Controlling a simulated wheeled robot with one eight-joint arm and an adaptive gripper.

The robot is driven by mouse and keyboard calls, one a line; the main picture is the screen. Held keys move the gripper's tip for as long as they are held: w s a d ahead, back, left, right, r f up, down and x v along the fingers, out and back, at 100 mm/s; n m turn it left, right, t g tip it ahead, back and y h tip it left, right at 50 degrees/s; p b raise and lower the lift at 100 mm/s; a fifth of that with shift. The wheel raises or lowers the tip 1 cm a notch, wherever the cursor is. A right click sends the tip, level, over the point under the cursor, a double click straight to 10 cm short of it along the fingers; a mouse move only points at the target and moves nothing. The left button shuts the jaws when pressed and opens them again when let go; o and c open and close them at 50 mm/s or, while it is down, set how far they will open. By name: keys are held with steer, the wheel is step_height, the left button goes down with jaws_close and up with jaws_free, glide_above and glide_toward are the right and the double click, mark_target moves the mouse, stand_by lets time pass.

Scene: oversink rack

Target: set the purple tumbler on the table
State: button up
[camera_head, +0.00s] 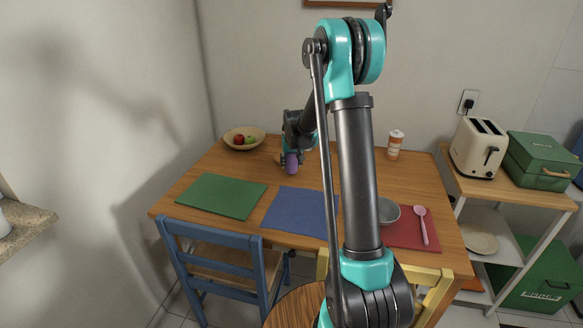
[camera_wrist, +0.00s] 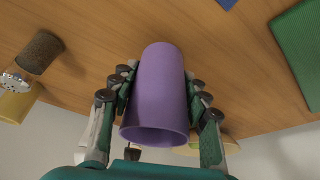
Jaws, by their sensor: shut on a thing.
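The purple tumbler (camera_head: 292,164) is at the far part of the wooden table (camera_head: 232,165), beyond the blue placemat. My gripper (camera_wrist: 160,92) is shut on the tumbler, which also shows in the wrist view (camera_wrist: 157,85). The fingers press on both its sides, with its wide end toward the wrist camera's lower edge. The tumbler is over the tabletop; I cannot tell whether its base touches the wood. My arm covers part of the table's middle in the head view.
A fruit bowl (camera_head: 244,147) stands left of the tumbler, and a white and orange bottle (camera_head: 395,147) stands right. Green (camera_head: 221,195), blue (camera_head: 298,211) and red (camera_head: 410,234) placemats line the front. A grey bowl (camera_head: 388,212) and pink spoon (camera_head: 423,224) are at the right.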

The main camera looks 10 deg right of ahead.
steer(key=shift+f, duration=0.95)
steer(key=o, duration=1.1)
steer(key=shift+f, duration=0.1)
steer(key=v, duration=1.2)
steer(key=shift+w, duration=0.1)
steer(key=s+d+f, duration=0.1)
steer(key=s+f, duration=0.1)
steer(key=s, duration=1)
steer(key=s+d+f, duration=0.1)
steer(key=s+f, duration=0.2)
steer(key=s, duration=0.8)
steer(key=s+d+f, duration=0.2)
steer(key=s, duration=1)
steer(key=shift+s+f, duration=0.3)
steer(key=shift+s, duration=0.05)
